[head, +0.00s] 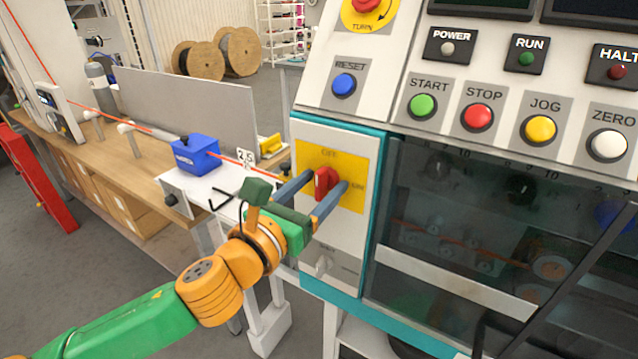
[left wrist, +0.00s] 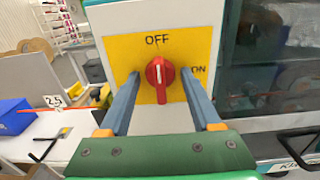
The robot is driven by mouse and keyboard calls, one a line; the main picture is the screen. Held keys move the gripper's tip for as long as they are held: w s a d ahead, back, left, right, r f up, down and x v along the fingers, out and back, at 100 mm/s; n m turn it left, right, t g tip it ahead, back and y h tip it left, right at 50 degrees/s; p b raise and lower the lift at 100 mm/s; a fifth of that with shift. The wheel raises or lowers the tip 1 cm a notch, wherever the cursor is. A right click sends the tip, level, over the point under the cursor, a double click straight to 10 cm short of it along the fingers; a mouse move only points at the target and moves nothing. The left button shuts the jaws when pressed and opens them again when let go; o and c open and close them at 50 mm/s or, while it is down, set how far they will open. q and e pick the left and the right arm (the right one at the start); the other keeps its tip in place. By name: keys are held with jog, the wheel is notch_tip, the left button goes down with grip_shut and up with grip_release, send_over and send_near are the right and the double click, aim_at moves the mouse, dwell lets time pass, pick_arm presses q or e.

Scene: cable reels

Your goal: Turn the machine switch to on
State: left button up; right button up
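The machine switch (head: 326,182) is a red rotary knob on a yellow plate marked OFF at the top and ON at the right. In the left wrist view the knob (left wrist: 160,80) stands upright, in line with OFF. My left gripper (head: 325,183) is open in front of the plate, one finger on each side of the knob. In the left wrist view a gap shows between the knob and each finger of the gripper (left wrist: 160,76). Whether the fingertips touch the plate I cannot tell. My right gripper is not in view.
Above are the RESET button (head: 344,84), START button (head: 422,105) and STOP button (head: 479,117). A smaller switch (head: 323,264) sits below the yellow plate. A dark window (head: 450,235) lies to the right. A bench with a blue box (head: 196,155) stands to the left.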

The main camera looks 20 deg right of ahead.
pick_arm(q)
jog(key=c, duration=0.7)
jog(key=m+p, duration=0.1)
jog(key=m, duration=0.1)
jog(key=shift+r+m, duration=0.15)
jog(key=shift+m, duration=0.25)
jog(key=m+p, duration=0.2)
jog(key=m, duration=0.3)
jog(key=shift+m, duration=0.4)
jog(key=m+p, duration=0.2)
jog(key=m, duration=0.2)
jog(key=shift+m, duration=0.3)
jog(key=m+p, duration=0.1)
jog(key=m, duration=0.3)
jog(key=shift+p, duration=0.3)
jog(key=o, duration=0.9)
jog(key=shift+o, duration=0.2)
